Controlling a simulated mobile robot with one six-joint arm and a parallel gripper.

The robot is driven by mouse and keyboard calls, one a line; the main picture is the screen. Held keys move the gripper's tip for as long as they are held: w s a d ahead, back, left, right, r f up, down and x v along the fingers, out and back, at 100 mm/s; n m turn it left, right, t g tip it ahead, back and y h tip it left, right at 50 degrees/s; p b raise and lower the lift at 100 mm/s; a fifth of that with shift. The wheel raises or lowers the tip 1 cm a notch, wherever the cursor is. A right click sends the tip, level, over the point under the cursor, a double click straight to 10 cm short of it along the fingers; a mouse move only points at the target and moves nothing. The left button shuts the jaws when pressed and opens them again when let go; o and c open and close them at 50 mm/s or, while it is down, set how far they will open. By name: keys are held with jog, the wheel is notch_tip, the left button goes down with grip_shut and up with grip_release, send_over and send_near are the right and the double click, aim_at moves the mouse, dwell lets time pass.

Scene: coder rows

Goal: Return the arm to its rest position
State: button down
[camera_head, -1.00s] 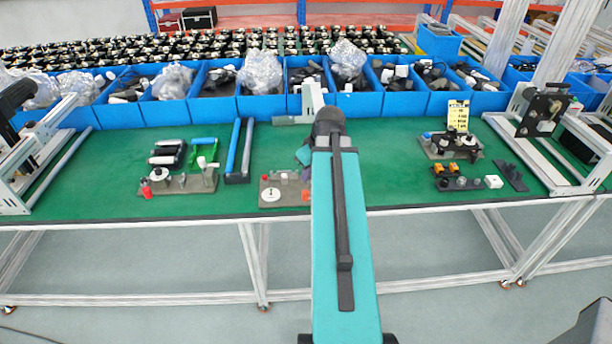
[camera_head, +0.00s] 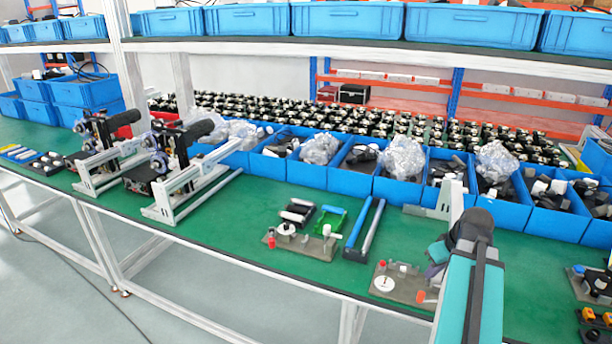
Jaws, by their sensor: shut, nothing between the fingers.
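My arm shows at the lower right in the camera_head view, as a teal link with a dark strip and a black rounded joint at its far end. It reaches over the green table (camera_head: 290,240). A small teal and grey part shows just left of the black joint. My gripper's fingers are not visible, hidden behind the arm or too small to tell.
A grey fixture plate (camera_head: 402,290) lies close left of my arm, and another plate (camera_head: 318,248) is farther left. Blue bins (camera_head: 349,182) line the table's back. Metal-framed machines (camera_head: 180,180) stand left. Blue crates (camera_head: 350,20) fill a shelf above.

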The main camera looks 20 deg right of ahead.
jog(key=a+f+n+g+y+b, duration=0.3)
jog(key=a+f+n+g+b, duration=0.15)
jog(key=a+f, duration=2.25)
jog(key=s+a+f+g+h+b, duration=0.1)
jog(key=s+a+f+g+b, duration=0.1)
jog(key=s+a+f, duration=0.45)
jog(key=s+a+f+g+b, duration=0.1)
jog(key=s+a+f+g, duration=0.2)
jog(key=f, duration=0.6)
jog(key=s+a+f+m+h+b, duration=0.1)
jog(key=s+f+m, duration=0.3)
jog(key=s+f, duration=0.6)
jog(key=shift+s+a+h+b, duration=0.25)
jog(key=shift+s+h+b, duration=0.2)
jog(key=shift+s, duration=0.5)
jog(key=shift+m, duration=0.25)
